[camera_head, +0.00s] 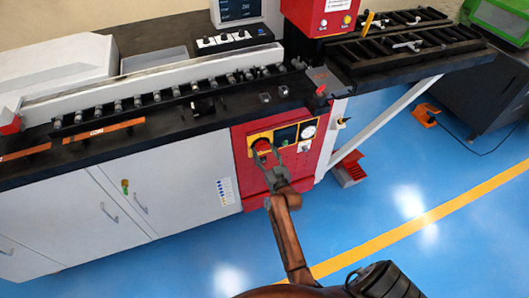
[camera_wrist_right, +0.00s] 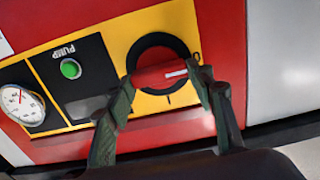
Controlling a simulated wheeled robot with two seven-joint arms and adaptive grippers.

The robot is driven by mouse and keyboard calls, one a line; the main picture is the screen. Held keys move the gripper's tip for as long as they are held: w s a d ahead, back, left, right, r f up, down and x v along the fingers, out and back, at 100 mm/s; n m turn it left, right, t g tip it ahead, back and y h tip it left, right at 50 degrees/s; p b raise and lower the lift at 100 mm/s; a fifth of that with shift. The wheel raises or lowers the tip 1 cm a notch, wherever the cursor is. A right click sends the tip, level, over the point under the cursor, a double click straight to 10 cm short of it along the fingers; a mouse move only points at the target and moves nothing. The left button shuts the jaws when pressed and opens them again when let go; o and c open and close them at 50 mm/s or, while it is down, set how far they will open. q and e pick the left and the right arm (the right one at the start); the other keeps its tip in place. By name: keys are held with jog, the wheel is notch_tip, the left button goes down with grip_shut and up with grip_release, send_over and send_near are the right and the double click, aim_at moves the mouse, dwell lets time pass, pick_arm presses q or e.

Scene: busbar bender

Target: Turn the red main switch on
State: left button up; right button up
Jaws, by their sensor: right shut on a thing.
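The red main switch (camera_head: 261,144) is a rotary knob on a yellow plate in the red front panel of the machine. In the right wrist view its red handle (camera_wrist_right: 158,75) crosses a black round base, and its white mark points to the picture's right, near the small O mark. An I mark is below the base. My right gripper (camera_head: 267,153) has its two fingers on opposite ends of the handle and is shut on it, as the right wrist view (camera_wrist_right: 166,82) also shows. My left gripper is not in view.
A green PUMP button (camera_wrist_right: 70,69) and a round gauge (camera_wrist_right: 22,106) sit beside the switch. White cabinet doors (camera_head: 176,195) are left of the red panel. A roller table (camera_head: 160,100) runs above. Blue floor (camera_head: 410,195) lies open at right.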

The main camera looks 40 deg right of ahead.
jog(key=c, duration=0.5)
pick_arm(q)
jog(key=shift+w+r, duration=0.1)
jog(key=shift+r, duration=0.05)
pick_arm(e)
jog(key=m+p, duration=0.3)
jog(key=shift+r, duration=0.2)
jog(key=m+p, duration=0.2)
jog(key=m, duration=0.2)
jog(key=shift+d+f+m, duration=0.1)
jog(key=shift+m, duration=0.2)
jog(key=m+p, duration=0.2)
jog(key=m, duration=0.2)
jog(key=shift+f+m, duration=0.15)
jog(key=shift+m, duration=0.15)
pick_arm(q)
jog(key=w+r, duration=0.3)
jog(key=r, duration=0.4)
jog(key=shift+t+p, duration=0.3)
pick_arm(e)
jog(key=m, duration=0.5)
jog(key=shift+f+m, duration=0.15)
jog(key=shift+m, duration=0.15)
jog(key=o, duration=1.2)
jog(key=shift+d, duration=0.1)
